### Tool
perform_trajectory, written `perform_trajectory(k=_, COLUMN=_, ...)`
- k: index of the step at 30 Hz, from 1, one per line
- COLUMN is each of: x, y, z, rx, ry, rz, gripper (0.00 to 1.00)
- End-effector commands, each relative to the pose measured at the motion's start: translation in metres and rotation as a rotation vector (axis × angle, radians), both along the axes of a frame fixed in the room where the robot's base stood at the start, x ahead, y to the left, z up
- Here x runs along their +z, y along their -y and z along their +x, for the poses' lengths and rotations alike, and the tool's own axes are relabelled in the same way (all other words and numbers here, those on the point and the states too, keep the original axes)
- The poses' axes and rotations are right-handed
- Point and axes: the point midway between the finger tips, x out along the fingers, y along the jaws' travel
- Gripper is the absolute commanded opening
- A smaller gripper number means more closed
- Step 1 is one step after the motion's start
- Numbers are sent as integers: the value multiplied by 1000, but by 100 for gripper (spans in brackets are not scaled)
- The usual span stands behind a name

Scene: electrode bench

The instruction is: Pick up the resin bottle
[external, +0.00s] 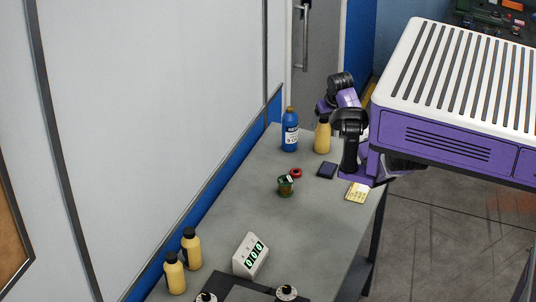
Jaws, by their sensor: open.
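Several bottles stand upright on the grey bench, and I cannot read which one is labelled resin. A pale yellow bottle with a black cap (322,138) stands at the back, close beside my folded arm in the picture. A blue bottle with an orange cap and a white label (290,134) stands just left of it. Two more pale yellow bottles, one (191,252) and another in front of it (174,277), stand at the front left by the wall. My purple and black arm is at the back right. I cannot make out its gripper, which seems hidden by the arm links.
The grey bench (235,205) is clear in its middle. A dark green jar (285,187), a red ring (296,173), a dark square block (327,170) and a yellow card-like item (357,192) lie near the back. A white digital display (251,255) stands at the front.

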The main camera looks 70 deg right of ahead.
Motion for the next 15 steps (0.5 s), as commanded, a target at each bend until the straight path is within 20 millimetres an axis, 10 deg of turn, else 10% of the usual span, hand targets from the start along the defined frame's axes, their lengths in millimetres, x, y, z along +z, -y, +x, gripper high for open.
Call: perform_trajectory(k=15, x=-55, y=16, z=18, rx=0, ry=1, rz=-1, gripper=81)
